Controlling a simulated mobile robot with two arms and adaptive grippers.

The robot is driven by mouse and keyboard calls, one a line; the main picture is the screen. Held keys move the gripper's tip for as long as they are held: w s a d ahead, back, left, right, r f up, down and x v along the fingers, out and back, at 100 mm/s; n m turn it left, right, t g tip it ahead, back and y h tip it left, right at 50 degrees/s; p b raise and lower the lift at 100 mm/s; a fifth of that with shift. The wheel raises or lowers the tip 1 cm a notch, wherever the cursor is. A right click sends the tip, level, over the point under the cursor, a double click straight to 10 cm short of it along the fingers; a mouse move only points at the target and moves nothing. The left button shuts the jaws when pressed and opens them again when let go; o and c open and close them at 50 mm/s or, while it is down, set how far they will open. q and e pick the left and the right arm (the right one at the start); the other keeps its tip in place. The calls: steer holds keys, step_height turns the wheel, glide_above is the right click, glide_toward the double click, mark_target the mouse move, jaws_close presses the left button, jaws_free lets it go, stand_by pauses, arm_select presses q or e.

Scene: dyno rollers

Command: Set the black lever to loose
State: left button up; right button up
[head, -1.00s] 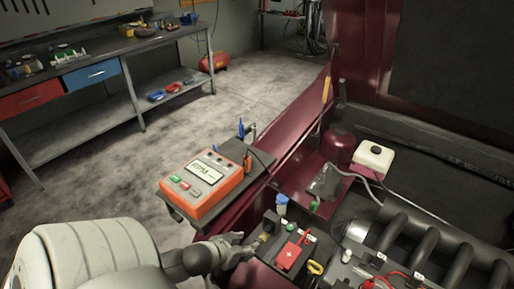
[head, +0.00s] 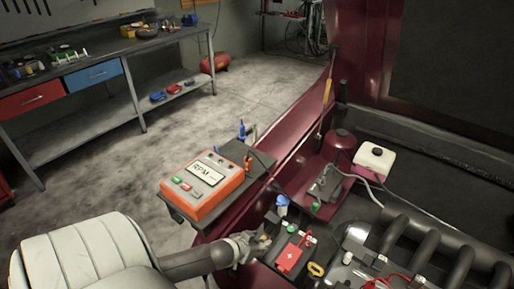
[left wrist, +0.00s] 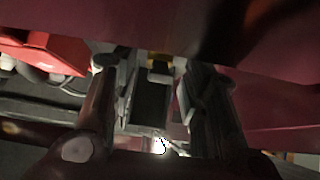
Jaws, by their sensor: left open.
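My left gripper (head: 252,246) is at the near left edge of the engine bay, beside a black battery-like box (head: 292,245) with a red cover. In the left wrist view my left gripper (left wrist: 150,100) is open, with its two fingers apart. A dark upright piece (left wrist: 152,105) with a yellowish part above it shows between the fingers; it may be the black lever, but the view is too dark to be sure. I cannot tell whether the fingers touch it. In the head view the gripper hides part of this spot. My right gripper is not in view.
An orange RPM meter (head: 205,185) stands on a dark tray left of the dark red fender (head: 290,140). A white reservoir (head: 376,157), hoses and a black ribbed manifold (head: 430,240) fill the bay to the right. A workbench (head: 110,45) stands far left.

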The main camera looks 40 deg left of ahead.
arm_select(q)
jaws_close()
steer(key=shift+r+p, duration=0.25)
steer(key=shift+p, duration=0.2)
steer(key=g+p, duration=0.2)
steer(key=p, duration=0.1)
steer(key=w+r+g+p, duration=0.1)
steer(key=p, duration=0.2)
steer(key=shift+w+a+r+g, duration=0.1)
steer(key=shift+w+g, duration=0.05)
steer(key=shift+g, duration=0.25)
steer(key=shift+w+g+h+p, duration=0.15)
steer(key=shift+g+h+p, duration=0.15)
steer(key=shift+g+p, duration=0.15)
steer(key=shift+w+g, duration=0.2)
steer(key=shift+g, duration=0.55)
steer(key=shift+w+f+g, duration=0.1)
steer(key=shift+w+g, duration=0.05)
steer(key=shift+g, duration=0.5)
steer(key=shift+w+f+g, duration=0.1)
steer(key=shift+g, duration=0.55)
jaws_free()
